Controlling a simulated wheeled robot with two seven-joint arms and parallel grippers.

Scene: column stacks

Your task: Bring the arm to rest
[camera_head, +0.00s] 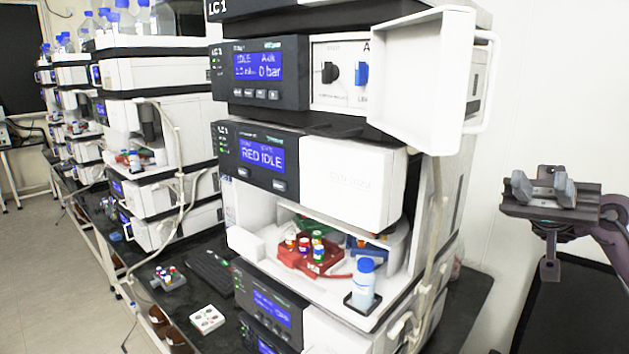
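My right gripper (543,190) is at the right side of the head view, in front of the bare white wall. Its two grey fingers stand apart with nothing seen between them, so it is open and empty. It is well clear of the instrument stack (365,180) to its left and touches nothing. My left gripper is not in view.
The stack has an open white door (420,78) with a handle, standing out to the right. Below, an open bay holds a red vial rack (310,262) and a blue-capped bottle (363,285). A white block (207,319) and keyboard (210,272) lie on the dark bench.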

